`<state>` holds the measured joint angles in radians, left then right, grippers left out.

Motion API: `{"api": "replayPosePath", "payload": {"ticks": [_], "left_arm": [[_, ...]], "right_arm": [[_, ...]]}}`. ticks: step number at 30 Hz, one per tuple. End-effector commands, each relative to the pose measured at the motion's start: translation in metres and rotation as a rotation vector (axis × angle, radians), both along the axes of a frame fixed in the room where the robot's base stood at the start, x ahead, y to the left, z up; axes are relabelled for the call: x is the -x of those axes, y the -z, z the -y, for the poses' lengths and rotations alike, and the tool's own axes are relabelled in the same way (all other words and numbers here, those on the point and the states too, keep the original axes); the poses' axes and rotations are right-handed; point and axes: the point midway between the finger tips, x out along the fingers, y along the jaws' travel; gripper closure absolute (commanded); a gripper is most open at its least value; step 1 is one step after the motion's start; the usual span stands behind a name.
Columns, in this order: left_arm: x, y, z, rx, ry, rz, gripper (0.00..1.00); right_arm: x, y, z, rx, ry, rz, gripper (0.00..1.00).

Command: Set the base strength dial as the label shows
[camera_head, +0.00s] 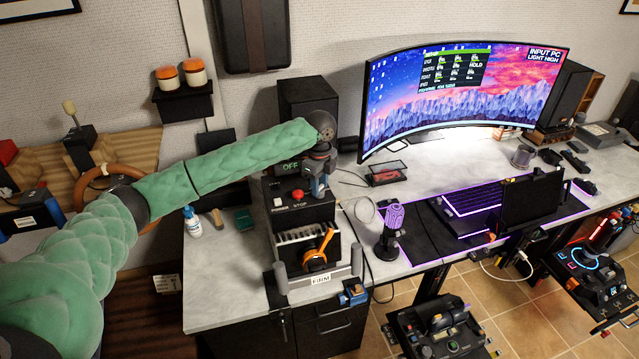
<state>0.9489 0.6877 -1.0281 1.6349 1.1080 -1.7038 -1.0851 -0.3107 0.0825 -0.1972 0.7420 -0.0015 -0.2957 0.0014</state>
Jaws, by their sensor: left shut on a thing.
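My left gripper (318,182) points down at the right end of the black control box (287,212). It is shut on a small part of the box top, which the jaws hide. A white label (321,280) reading "FIRM" is on the front edge of the grey stand below. An orange lever with a round orange-ringed hub (316,258) is on the front of the unit, between the box and the label. I cannot make out any dial marks. My right gripper is not in view.
A red button (298,194) stands on the box beside the gripper, near "POWER STOP" lettering. A display behind reads "OFF" (290,166). A purple-lit microphone (393,230) stands to the right. A white and blue bottle (192,222) stands left. Bare desk (232,280) lies left of the stand.

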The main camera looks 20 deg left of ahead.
Motion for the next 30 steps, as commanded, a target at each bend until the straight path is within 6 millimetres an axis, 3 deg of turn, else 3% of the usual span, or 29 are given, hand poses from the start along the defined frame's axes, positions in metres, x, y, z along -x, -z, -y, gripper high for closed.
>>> {"api": "replayPosePath", "payload": {"ticks": [11,27,28,30], "left_arm": [[-0.0019,-0.0037,-0.0008,0.001,0.147,0.006,0.9],[-0.0021,-0.004,-0.0007,0.001,0.167,0.006,0.9],[-0.0021,-0.0041,-0.0008,0.001,0.167,0.006,0.61],[-0.0018,-0.0035,-0.0007,0.001,0.167,0.005,0.48]], "right_arm": [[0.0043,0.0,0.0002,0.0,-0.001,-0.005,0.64],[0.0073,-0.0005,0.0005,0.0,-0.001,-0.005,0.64],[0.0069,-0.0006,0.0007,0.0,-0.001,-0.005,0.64],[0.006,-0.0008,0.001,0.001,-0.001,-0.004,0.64]]}}
